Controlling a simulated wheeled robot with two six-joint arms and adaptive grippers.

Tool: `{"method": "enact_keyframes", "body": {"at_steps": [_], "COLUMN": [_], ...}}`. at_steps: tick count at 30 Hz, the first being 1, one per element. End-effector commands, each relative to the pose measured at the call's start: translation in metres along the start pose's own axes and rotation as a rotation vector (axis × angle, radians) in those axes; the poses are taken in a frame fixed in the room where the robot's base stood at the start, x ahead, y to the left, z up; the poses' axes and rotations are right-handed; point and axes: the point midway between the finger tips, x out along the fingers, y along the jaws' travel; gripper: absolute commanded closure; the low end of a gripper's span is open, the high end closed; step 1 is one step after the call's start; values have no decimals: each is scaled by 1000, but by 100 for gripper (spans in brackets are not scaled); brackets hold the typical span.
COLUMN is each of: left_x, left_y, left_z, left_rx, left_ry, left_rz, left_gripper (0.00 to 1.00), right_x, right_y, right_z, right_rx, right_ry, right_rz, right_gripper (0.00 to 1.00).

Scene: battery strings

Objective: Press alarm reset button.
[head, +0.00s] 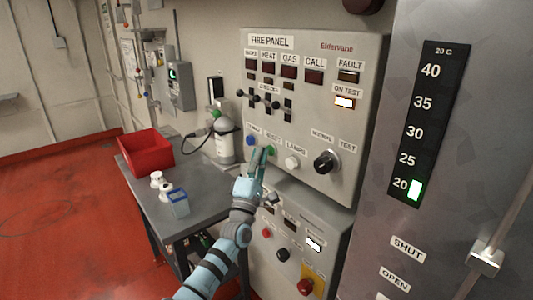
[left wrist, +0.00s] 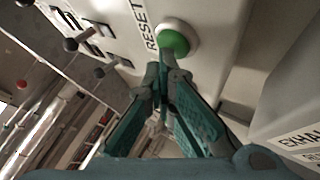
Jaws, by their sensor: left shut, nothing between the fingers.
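The fire panel (head: 312,115) is a pale grey box on the wall with a row of buttons along its lower part. The green button (head: 270,151) sits in that row. In the left wrist view, the green button (left wrist: 173,42) has a pale ring and the label RESET beside it. My left gripper (head: 261,153) is shut and empty, with its fingertips right at the green button. In the left wrist view, the fingertips (left wrist: 161,62) are just below the button; I cannot tell whether they touch it. My right gripper is not in view.
A blue button (head: 250,140) is left of the green one; a white button (head: 292,162) and black knob (head: 325,162) are right. A lower panel (head: 290,235) is beneath. A grey table (head: 205,205) holds a red bin (head: 147,152), a blue container (head: 178,203) and a cylinder (head: 225,142).

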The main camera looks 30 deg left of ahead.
Motion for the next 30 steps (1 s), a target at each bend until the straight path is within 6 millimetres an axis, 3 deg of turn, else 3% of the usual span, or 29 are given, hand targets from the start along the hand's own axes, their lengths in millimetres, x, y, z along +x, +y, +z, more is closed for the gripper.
{"method": "enact_keyframes", "body": {"at_steps": [12,30], "left_x": [1,-15], "left_y": [0,11], "left_z": [1,-10], "left_rx": [0,0], "left_ry": [-1,0], "left_rz": [1,0], "left_gripper": [100,100], "right_x": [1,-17], "right_y": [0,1], "right_z": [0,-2], "right_rx": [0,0], "right_ry": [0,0], "right_rz": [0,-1], "right_gripper": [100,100]}}
